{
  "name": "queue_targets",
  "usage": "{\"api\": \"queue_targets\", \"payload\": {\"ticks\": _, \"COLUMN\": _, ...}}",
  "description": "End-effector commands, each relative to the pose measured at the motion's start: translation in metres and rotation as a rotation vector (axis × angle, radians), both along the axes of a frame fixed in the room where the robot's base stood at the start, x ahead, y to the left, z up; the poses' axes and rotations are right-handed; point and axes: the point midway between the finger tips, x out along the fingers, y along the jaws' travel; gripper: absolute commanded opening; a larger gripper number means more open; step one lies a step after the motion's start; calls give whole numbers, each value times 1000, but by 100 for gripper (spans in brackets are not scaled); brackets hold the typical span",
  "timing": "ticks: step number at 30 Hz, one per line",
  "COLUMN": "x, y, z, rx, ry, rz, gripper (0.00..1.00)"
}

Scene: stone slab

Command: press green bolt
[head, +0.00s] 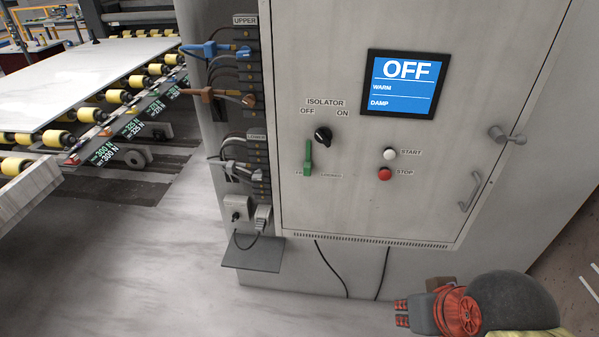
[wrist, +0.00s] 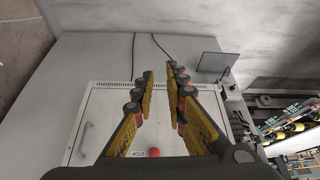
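The green bolt (head: 308,158) is a slim upright green bar on the grey cabinet door, below the black isolator knob (head: 322,135) and left of the buttons in the head view. Small lettering beside its lower end is hard to read. I cannot make the bolt out in the wrist view. My gripper (wrist: 159,72) shows there with its two yellow-and-black fingers apart and nothing between them. It is in front of the cabinet, away from the bolt. In the head view my arm is at the lower right, below the door.
The door carries a white start button (head: 390,154), a red stop button (head: 384,174), a screen (head: 403,84) reading OFF, and a protruding handle (head: 470,191). Cables and plugs line the cabinet's left side above a small shelf (head: 253,255). A roller conveyor with a slab (head: 85,75) stands left.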

Motion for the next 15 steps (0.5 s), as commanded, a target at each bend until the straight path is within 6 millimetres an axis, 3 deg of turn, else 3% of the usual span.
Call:
{"api": "queue_targets", "payload": {"ticks": 5, "x": 2, "y": 44, "z": -43, "rx": -15, "ry": 201, "rz": 141, "gripper": 1}}
{"api": "queue_targets", "payload": {"ticks": 10, "x": 39, "y": 102, "z": -84, "rx": -22, "ry": 199, "rz": 325, "gripper": 0}}
{"api": "queue_targets", "payload": {"ticks": 15, "x": 81, "y": 157, "z": -119, "rx": -51, "ry": 75, "rz": 544, "gripper": 0}}
